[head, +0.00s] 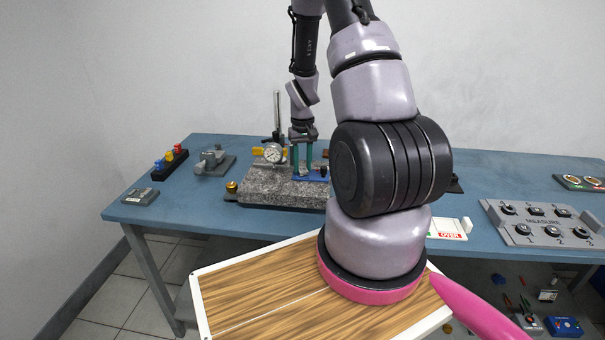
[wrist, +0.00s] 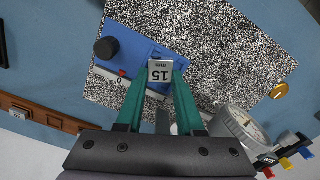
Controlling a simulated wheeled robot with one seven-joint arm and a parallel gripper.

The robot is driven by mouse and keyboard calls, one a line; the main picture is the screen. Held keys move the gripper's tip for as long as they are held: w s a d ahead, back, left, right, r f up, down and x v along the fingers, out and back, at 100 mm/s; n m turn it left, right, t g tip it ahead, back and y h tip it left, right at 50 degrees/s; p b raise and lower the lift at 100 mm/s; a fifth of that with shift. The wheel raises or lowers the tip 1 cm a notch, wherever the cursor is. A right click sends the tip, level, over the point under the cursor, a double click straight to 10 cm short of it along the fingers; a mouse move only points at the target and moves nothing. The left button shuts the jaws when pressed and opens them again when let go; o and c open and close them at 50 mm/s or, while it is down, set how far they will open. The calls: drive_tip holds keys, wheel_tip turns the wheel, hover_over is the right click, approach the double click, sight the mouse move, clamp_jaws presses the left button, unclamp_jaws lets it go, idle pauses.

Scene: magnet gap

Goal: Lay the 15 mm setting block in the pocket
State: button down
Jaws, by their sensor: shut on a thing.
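The setting block (wrist: 160,74), a small grey block marked "15 mm", is between the green fingertips of my gripper (wrist: 161,88) in the wrist view. My gripper is shut on it. The block is over the blue fixture (wrist: 140,48), which has a black knob and a small red part. The pocket is not clearly seen; the block and fingers cover that part of the fixture. In the head view, my gripper (head: 303,158) points down at the blue fixture (head: 313,176). I cannot tell whether the block touches it.
The fixture sits on a speckled granite plate (head: 265,187). A dial gauge (head: 273,153) on a stand is close left of my gripper; it also shows in the wrist view (wrist: 243,128). A grey instrument (head: 212,160) and a coloured rack (head: 170,162) stand farther left.

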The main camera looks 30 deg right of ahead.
drive_tip(key=shift+r, duration=2.25)
